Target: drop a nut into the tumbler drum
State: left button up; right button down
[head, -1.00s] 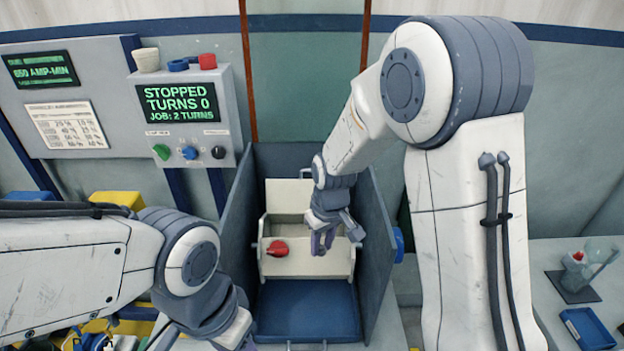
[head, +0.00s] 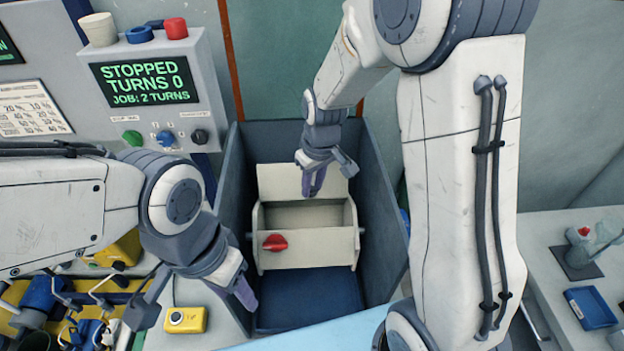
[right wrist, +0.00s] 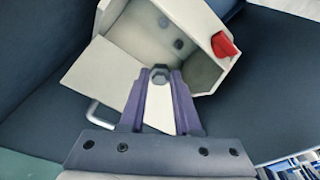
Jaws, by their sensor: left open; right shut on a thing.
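The cream tumbler drum (head: 305,247) sits in a dark blue housing, its lid flap standing open at the back and a red knob (head: 275,242) on its front. My right gripper (head: 313,188) points down at the drum's back part, near the flap. In the right wrist view its purple fingers are shut on a grey hex nut (right wrist: 160,75). The nut shows against the open drum (right wrist: 125,75); its height above the drum is hard to judge. Dark round spots show inside the drum, too small to name. My left gripper (head: 195,303) is open and empty, left of the drum.
The dark housing wall (head: 383,195) rises close around the drum. A control panel (head: 150,85) reads STOPPED, TURNS 0, JOB: 2 TURNS. A yellow box (head: 186,320) lies near my left gripper. A blue tray (head: 590,307) rests on the right-hand bench.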

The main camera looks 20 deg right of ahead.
notch_tip(320, 180, down, 5)
jog(key=b, duration=0.4)
jog(key=shift+f, duration=0.2)
jog(key=c, duration=0.5)
grip_release()
jog(key=shift+r, duration=0.1)
jog(key=shift+c, duration=0.2)
notch_tip(320, 180, up, 10)
jog(key=b, duration=0.2)
send_over(313, 195)
jog(key=shift+s+d+r, duration=0.15)
jog(key=shift+s+d, duration=0.15)
jog(key=shift+d, duration=0.05)
